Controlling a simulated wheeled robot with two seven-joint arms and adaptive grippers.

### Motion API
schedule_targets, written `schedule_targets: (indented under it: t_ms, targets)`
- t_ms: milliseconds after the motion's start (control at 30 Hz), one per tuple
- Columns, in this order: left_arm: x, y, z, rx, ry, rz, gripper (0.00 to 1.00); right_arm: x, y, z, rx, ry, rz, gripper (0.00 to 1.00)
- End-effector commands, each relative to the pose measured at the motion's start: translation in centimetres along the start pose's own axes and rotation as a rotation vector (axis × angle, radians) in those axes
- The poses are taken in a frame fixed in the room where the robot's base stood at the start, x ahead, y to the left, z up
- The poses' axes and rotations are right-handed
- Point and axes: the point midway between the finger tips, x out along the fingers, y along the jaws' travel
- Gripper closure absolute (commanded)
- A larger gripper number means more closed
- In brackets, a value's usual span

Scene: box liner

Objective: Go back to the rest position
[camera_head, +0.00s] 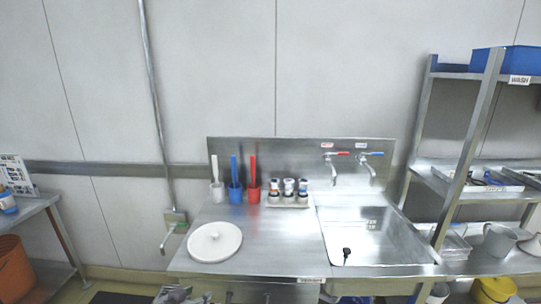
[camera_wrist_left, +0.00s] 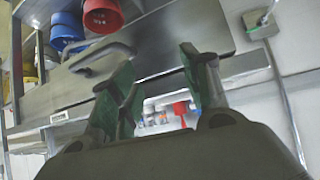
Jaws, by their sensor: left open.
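In the left wrist view my left gripper (camera_wrist_left: 158,88) is open, with green pads on its two fingers. Nothing shows between the fingers. Neither gripper shows in the head view. The steel counter (camera_head: 275,235) has a white round lid (camera_head: 215,242) at its front left. White, blue (camera_head: 236,194) and red (camera_head: 254,194) cups with upright handles stand along its back, beside a tray of small dark bottles (camera_head: 289,192).
A sink (camera_head: 370,236) is set in the counter's right side under two taps. A steel shelf rack (camera_head: 462,150) stands at the right, with a blue bin (camera_head: 505,60) on top. A side table (camera_head: 30,205) and an orange bucket (camera_head: 14,268) are at the left.

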Motion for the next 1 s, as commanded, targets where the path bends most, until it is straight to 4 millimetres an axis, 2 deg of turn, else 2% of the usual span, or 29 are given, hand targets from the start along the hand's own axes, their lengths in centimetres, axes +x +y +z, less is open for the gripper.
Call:
schedule_targets:
  t_ms: [33,100,300,500,900,1000]
  targets:
    - [-0.6,0.6,1.8,-0.001,-0.051,-0.001,0.53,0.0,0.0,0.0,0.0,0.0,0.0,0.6]
    - [-1.4,1.2,4.2,-0.003,-0.126,-0.006,0.53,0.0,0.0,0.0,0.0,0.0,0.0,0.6]
    - [-4.3,2.8,10.1,-0.015,-0.316,-0.023,0.53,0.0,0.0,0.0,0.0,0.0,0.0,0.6]
    - [-6.4,3.4,13.3,-0.025,-0.429,-0.04,0.53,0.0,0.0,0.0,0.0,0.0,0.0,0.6]
    - [-9.9,4.4,17.3,-0.043,-0.581,-0.063,0.53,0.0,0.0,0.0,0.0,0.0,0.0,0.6]
    - [-9.2,4.3,17.9,-0.042,-0.587,-0.064,0.53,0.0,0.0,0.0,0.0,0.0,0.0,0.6]
